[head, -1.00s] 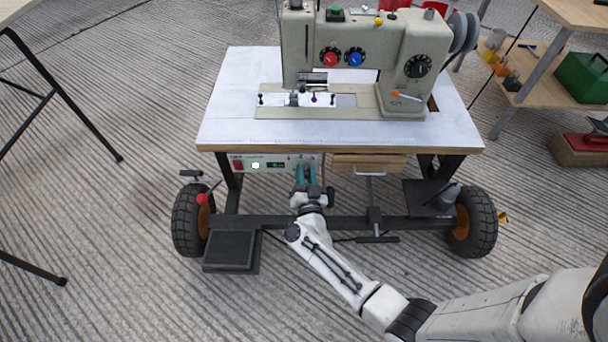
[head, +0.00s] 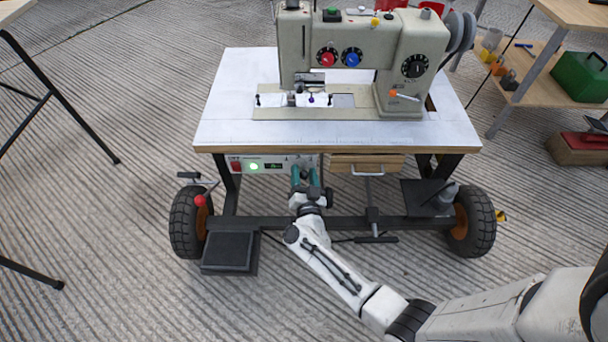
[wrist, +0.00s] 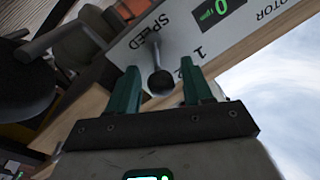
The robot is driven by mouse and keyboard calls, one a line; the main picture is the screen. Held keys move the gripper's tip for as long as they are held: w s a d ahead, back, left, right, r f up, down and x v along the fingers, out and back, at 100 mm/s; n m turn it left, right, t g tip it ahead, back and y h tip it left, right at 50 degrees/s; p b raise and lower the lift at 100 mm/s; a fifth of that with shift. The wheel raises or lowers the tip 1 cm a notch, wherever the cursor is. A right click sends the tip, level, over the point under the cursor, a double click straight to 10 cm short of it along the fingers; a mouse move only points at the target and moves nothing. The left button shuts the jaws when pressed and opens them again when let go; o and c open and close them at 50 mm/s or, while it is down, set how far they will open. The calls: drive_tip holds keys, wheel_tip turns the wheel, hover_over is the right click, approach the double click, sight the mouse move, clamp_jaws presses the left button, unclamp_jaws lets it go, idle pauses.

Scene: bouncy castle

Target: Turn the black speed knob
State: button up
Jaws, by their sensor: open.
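The black speed knob (wrist: 160,82) shows in the wrist view as a round dark ball on a short grey stem. The stem stands out from a white control panel (wrist: 215,32), beside the printed word SPEED. My gripper (wrist: 160,66) is open, with one teal finger on each side of the knob. Gaps show between the knob and both fingers. In the head view my gripper (head: 305,172) reaches the front of the panel (head: 242,165) under the sewing table. The knob cannot be made out there, behind my fingers.
The white tabletop (head: 330,133) with its wooden edge overhangs just above my gripper. A wooden drawer (head: 366,164) is right of it. A red-knobbed lever (head: 200,201) and a black pedal (head: 229,252) are at left. The sewing machine (head: 350,45) stands on top.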

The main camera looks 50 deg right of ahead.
drive_tip(key=p+v, duration=0.3)
drive_tip(key=v, duration=0.8)
drive_tip(key=shift+d, duration=0.1)
idle(0.4)
